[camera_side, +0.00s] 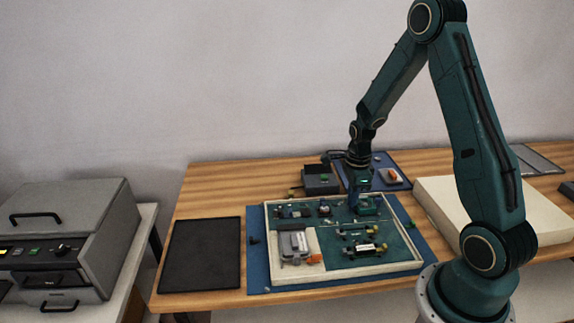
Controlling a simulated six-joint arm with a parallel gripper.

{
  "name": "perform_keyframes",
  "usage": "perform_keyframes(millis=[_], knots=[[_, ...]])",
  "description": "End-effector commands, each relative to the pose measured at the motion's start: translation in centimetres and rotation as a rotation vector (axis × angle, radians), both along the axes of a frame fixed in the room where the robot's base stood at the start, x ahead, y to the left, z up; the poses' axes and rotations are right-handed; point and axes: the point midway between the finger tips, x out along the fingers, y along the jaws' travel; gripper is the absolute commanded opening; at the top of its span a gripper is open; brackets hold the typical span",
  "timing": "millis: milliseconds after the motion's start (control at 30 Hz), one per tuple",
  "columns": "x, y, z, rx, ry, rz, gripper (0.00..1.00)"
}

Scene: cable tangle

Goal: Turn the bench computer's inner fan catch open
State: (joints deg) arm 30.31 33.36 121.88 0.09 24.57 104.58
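What looks like the bench computer is an open, shallow case with a pale rim (345,276) and a green floor, lying on a blue mat (257,272). Several small parts sit in it, including a grey block (294,245) at the left and a yellow-banded cylinder (365,248) near the front. The inner fan catch is too small to make out. My gripper (366,207) points down over the back right part of the case, at or just above a green part there. Its fingers are too small and dark to tell whether they are open or touching anything.
A black mat (200,255) lies left of the case. A dark grey box (320,179) and a blue mat with an orange-and-white item (390,175) are behind it. A large cream slab (438,197) lies right. A grey machine (65,240) stands on a separate table at far left.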

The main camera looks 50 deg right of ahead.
Motion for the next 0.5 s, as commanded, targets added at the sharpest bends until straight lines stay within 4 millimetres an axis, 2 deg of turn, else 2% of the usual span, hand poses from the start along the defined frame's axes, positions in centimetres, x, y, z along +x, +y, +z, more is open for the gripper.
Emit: perform_keyframes(millis=[500], knots=[[-0.04, 0.02, 0.03, 0.002, 0.002, 0.057, 0.0]])
